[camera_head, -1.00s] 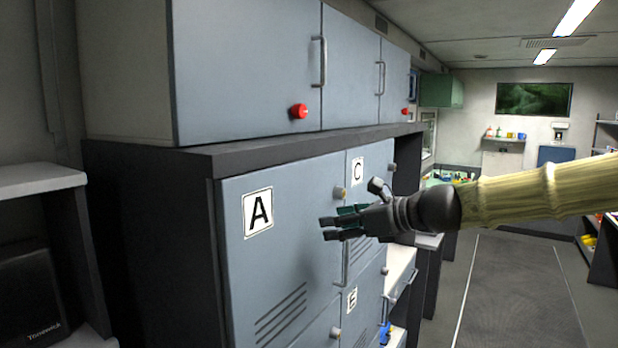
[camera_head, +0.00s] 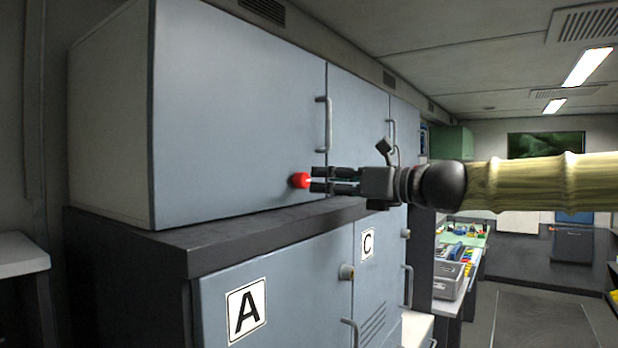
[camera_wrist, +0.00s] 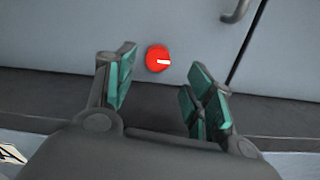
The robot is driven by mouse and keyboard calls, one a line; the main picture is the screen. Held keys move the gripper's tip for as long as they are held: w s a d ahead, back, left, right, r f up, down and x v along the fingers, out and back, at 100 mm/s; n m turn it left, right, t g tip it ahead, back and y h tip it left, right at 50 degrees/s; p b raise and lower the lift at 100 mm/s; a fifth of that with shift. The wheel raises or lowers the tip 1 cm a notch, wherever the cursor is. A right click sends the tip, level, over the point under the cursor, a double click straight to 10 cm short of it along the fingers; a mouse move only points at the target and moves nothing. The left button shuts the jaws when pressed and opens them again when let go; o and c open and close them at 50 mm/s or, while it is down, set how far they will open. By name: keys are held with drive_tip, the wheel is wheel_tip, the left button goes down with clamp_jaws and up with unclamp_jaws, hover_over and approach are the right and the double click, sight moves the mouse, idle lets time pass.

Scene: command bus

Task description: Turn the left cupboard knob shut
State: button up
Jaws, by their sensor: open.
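The left cupboard knob (camera_head: 300,180) is red and sits low on the left upper cupboard door (camera_head: 235,100), left of its handle. In the wrist view the knob (camera_wrist: 158,58) shows a white mark pointing right, roughly level. My gripper (camera_head: 318,180) is at the knob's right in the head view, its fingertips overlapping the knob's edge there. In the wrist view my gripper (camera_wrist: 160,80) is open, with teal pads on both sides, and the knob lies ahead between and just beyond the fingertips. I cannot tell whether they touch; no grip on it shows.
A vertical bar handle (camera_head: 324,124) stands just above and right of the knob. A dark ledge (camera_head: 150,250) runs below the upper cupboards. Lower lockers marked A (camera_head: 246,310) and C (camera_head: 367,243) are beneath. The aisle floor (camera_head: 540,320) at right is clear.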

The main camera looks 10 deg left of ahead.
sight(306, 180)
drive_tip(key=x, duration=0.3)
drive_tip(key=shift+a+r+p, duration=0.1)
drive_tip(key=shift+a+p, duration=0.05)
drive_tip(key=shift+p, duration=0.25)
drive_tip(key=shift+s+a+r, duration=0.1)
drive_tip(key=shift+a+r, duration=0.05)
drive_tip(key=shift+a, duration=0.55)
drive_tip(key=shift+w+a+f, duration=0.2)
drive_tip(key=shift+w+f, duration=0.05)
drive_tip(key=shift+w, duration=0.4)
drive_tip(key=shift+s+r, duration=0.15)
drive_tip(key=shift+s, duration=0.2)
drive_tip(key=shift+w, duration=0.1)
drive_tip(key=c, duration=1)
